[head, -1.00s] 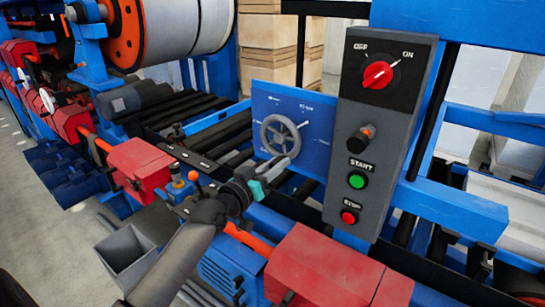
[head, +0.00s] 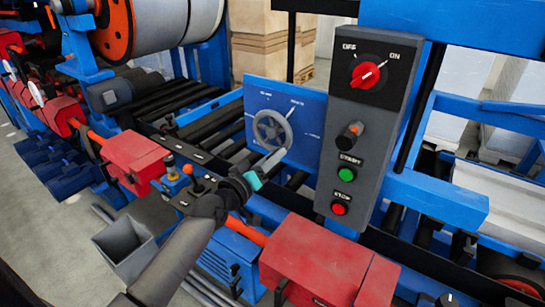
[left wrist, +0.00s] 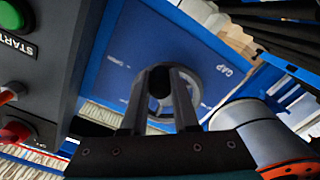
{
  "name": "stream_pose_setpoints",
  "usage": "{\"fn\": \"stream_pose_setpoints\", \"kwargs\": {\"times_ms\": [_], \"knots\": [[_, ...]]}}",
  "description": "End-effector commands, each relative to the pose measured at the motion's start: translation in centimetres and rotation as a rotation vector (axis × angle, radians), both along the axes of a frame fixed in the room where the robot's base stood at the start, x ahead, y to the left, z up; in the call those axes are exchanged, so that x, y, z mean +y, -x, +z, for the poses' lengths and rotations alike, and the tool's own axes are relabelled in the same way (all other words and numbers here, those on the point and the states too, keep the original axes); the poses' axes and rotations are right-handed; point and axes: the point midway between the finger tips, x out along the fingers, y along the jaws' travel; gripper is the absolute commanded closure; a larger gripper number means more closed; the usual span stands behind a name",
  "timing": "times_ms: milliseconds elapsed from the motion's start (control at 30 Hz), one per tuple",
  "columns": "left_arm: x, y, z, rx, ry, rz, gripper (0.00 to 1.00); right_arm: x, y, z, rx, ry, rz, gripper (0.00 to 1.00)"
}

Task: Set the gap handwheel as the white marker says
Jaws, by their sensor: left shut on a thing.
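The grey gap handwheel (head: 258,131) stands on a blue panel (head: 310,112) with small white labels around it. A short white mark (head: 290,112) shows at the wheel's upper right; I cannot tell whether it is on the wheel or the panel. My left gripper (head: 277,159) reaches the wheel's lower rim from below and is shut on it. In the left wrist view the fingers (left wrist: 160,95) close around a dark part in front of the wheel ring (left wrist: 212,83), and the panel reads GAP. The fingers hide part of the wheel. My right gripper is out of view.
A grey control box (head: 378,130) with a red OFF/ON switch (head: 366,75), a black knob, a green START button and a red STOP button stands just right of the panel. Red blocks (head: 318,258) and an orange bar lie below. Rollers (head: 165,100) lie to the left.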

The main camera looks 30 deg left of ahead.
Motion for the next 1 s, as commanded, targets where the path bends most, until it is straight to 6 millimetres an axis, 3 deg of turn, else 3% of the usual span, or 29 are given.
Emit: {"fn": "stream_pose_setpoints", "kwargs": {"times_ms": [67,100,367,733,1000], "knots": [[0.0,0.0,0.2,-0.006,-0.001,0.000,1.00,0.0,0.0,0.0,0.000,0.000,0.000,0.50],[0.0,0.0,0.3,-0.006,-0.001,0.000,0.71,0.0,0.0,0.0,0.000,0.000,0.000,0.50],[0.0,0.0,0.1,-0.004,-0.002,0.000,0.42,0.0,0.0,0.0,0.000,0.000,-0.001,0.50],[0.1,0.5,0.0,-0.001,-0.003,0.001,0.42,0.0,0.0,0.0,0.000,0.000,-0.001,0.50],[0.3,4.1,-0.1,0.001,-0.004,0.000,0.42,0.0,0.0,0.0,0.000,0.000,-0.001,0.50]]}}
